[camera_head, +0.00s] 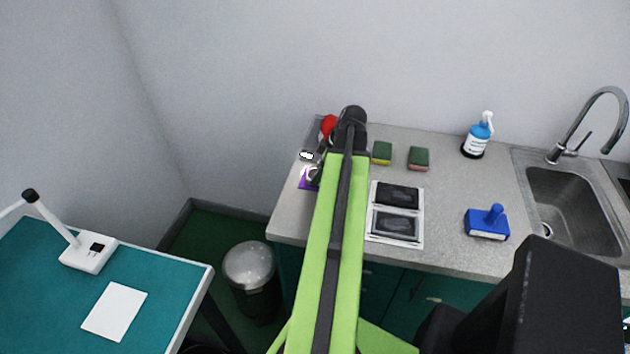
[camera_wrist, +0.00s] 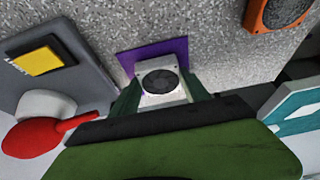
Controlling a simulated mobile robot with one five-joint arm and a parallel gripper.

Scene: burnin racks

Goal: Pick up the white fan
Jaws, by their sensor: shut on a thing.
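The white fan (camera_wrist: 160,84) has a round dark grille and shows in the middle of the wrist view, in front of a purple piece (camera_wrist: 158,54). My gripper (camera_wrist: 162,95) has a green finger on each side of the fan and is shut on it. In the head view my gripper (camera_head: 317,173) is at the left end of the grey counter, and a small white part of the fan (camera_head: 310,173) shows beside it over the purple piece. My arm hides the rest there. I cannot tell whether the fan touches the surface.
A red object (camera_wrist: 32,138) and a grey case with a yellow patch (camera_wrist: 38,61) lie left of the fan. An orange round-topped thing (camera_wrist: 276,14) is at upper right. The counter (camera_head: 450,180) holds two sponges (camera_head: 382,153), a spray bottle (camera_head: 478,137) and a blue-handled block (camera_head: 487,224).

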